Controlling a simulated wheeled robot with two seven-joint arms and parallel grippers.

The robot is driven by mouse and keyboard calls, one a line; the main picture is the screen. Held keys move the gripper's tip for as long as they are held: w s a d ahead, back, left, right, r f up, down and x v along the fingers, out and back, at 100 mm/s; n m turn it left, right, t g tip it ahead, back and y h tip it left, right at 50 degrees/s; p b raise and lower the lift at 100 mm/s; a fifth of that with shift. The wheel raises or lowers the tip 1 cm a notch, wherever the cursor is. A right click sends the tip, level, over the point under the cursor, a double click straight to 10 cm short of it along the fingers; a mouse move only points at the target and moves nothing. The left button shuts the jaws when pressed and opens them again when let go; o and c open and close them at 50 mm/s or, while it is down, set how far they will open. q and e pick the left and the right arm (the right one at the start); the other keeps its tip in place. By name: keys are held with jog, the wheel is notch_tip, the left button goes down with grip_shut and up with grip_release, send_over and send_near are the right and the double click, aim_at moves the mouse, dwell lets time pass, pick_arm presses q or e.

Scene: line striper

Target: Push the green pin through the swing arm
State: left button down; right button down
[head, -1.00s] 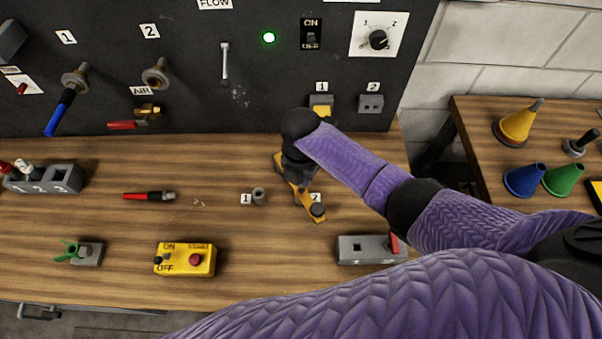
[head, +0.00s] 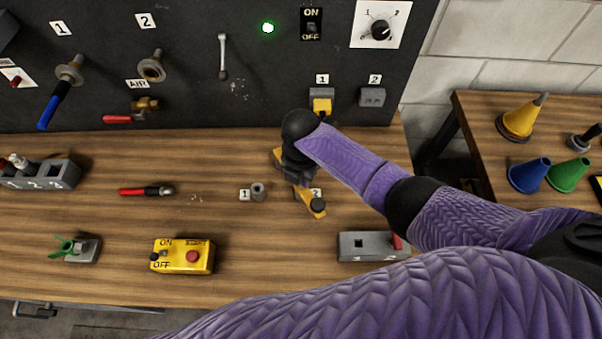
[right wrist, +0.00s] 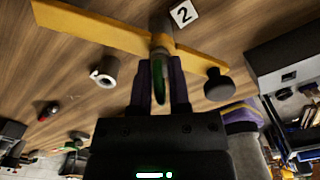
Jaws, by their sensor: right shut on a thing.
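The yellow swing arm (head: 312,204) lies across the bench beside the label 2, with a dark knob at its near end. It also shows in the right wrist view (right wrist: 95,27), crossing above my fingers, with a grey post at its middle. My right gripper (right wrist: 160,65) is shut on the green pin (right wrist: 158,82), of which a green part shows between the fingers. The pin's tip is hard to make out against the grey post, so I cannot tell how deep it sits. In the head view my wrist hides the fingers and pin. My left gripper is out of view.
A short grey tube (head: 258,191) stands left of the swing arm. A grey box with a red lever (head: 370,246) is at the front right. A yellow switch box (head: 182,257) and a green-topped grey block (head: 82,249) are further left. The dark panel stands behind.

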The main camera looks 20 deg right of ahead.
jog(key=shift+f, duration=0.25)
dwell(0.4)
jog(key=c, duration=1)
grip_release()
jog(key=shift+f, duration=0.1)
jog(key=shift+c, duration=0.2)
jog(key=o, duration=0.9)
jog(key=shift+c, duration=0.2)
jog(key=shift+r, duration=0.2)
notch_tip(320, 180, up, 7)
jog(key=p, duration=0.7)
jog(key=shift+f, duration=0.15)
